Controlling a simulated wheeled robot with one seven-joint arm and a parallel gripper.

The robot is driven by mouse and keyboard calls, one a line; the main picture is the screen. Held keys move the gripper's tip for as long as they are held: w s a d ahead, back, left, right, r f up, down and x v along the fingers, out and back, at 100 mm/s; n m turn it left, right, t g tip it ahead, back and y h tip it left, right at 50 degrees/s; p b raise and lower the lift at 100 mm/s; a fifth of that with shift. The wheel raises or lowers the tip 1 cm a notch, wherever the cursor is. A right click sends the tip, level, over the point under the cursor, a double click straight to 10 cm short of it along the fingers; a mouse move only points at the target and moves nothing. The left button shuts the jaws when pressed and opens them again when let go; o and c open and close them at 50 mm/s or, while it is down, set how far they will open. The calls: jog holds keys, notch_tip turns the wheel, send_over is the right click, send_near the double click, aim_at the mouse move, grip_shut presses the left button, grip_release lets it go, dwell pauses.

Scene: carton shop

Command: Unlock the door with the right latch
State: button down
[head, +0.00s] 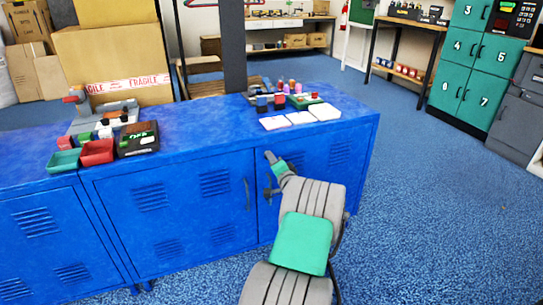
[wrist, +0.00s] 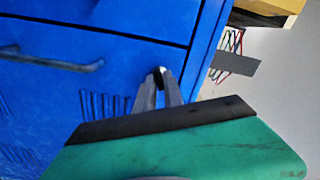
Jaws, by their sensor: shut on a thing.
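The blue cabinet's right door (head: 318,168) is closed, with louvre slots near its top. My gripper (head: 269,157) is at the upper left part of this door, close to its top edge. In the wrist view my gripper (wrist: 161,84) is shut on a small dark and pale piece, apparently the latch (wrist: 160,75), against the blue door face (wrist: 110,75). The fingers hide most of the latch, so I cannot tell which way it is turned. A dark bar handle (wrist: 50,62) is apart from the fingers.
On the cabinet top stand red (head: 97,152) and teal (head: 65,161) trays, a dark box (head: 138,139), and white cards (head: 300,118). The neighbouring door (head: 175,205) is closed, with a vertical handle (head: 247,194). Blue floor (head: 440,220) is clear to the right.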

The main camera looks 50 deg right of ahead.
jog(key=m+p, duration=0.2)
jog(key=m, duration=0.2)
jog(key=shift+m, duration=0.4)
dwell(0.4)
jog(key=c, duration=1.5)
grip_release()
jog(key=shift+c, duration=0.2)
jog(key=shift+s, duration=0.1)
jog(key=p+v, duration=0.1)
jog(key=v, duration=0.6)
jog(key=shift+s+a+p, duration=0.15)
jog(key=shift+s+p, duration=0.2)
jog(key=shift+p, duration=0.05)
